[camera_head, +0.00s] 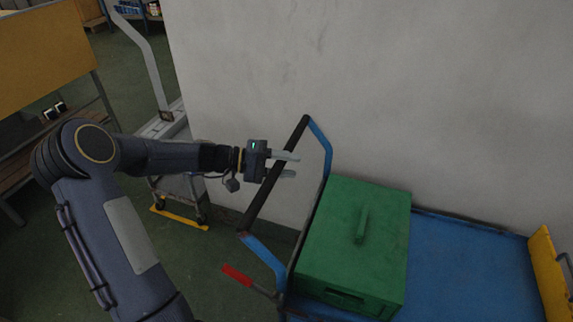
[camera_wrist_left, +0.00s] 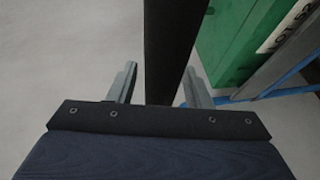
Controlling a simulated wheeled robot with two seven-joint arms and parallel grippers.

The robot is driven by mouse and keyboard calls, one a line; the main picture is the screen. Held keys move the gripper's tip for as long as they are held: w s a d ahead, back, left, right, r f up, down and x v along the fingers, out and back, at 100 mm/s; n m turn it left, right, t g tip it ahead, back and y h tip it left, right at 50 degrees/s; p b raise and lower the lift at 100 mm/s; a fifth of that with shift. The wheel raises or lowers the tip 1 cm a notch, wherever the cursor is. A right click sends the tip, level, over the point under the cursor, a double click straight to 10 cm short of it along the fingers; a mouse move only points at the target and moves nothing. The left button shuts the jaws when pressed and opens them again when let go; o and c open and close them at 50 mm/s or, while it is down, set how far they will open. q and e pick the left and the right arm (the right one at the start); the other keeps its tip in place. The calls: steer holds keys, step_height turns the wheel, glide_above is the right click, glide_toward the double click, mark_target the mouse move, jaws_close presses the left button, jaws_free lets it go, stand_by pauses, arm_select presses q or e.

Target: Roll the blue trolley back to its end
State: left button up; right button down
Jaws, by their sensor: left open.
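The blue trolley (camera_head: 455,270) stands at the right against the wall, with a blue handle frame and a dark grip bar (camera_head: 265,195) at its left end. A green box (camera_head: 350,240) with a handle on its lid sits on the trolley deck. My left gripper (camera_head: 291,166) is open at the upper part of the bar, its fingers on either side of it. In the left wrist view the dark bar (camera_wrist_left: 170,50) runs between the two open fingers (camera_wrist_left: 160,88). I cannot tell whether either finger touches it. My right gripper is not in view.
A pale wall (camera_head: 400,90) runs behind the trolley. A yellow end plate (camera_head: 550,272) stands at the trolley's right end. A red lever (camera_head: 237,275) sticks out low by the handle. A grey cart (camera_head: 178,185) and a yellow floor strip (camera_head: 180,217) lie behind my left arm.

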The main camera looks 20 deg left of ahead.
arm_select(q)
steer(key=shift+c, duration=0.4)
jaws_close()
steer(key=shift+a, duration=0.15)
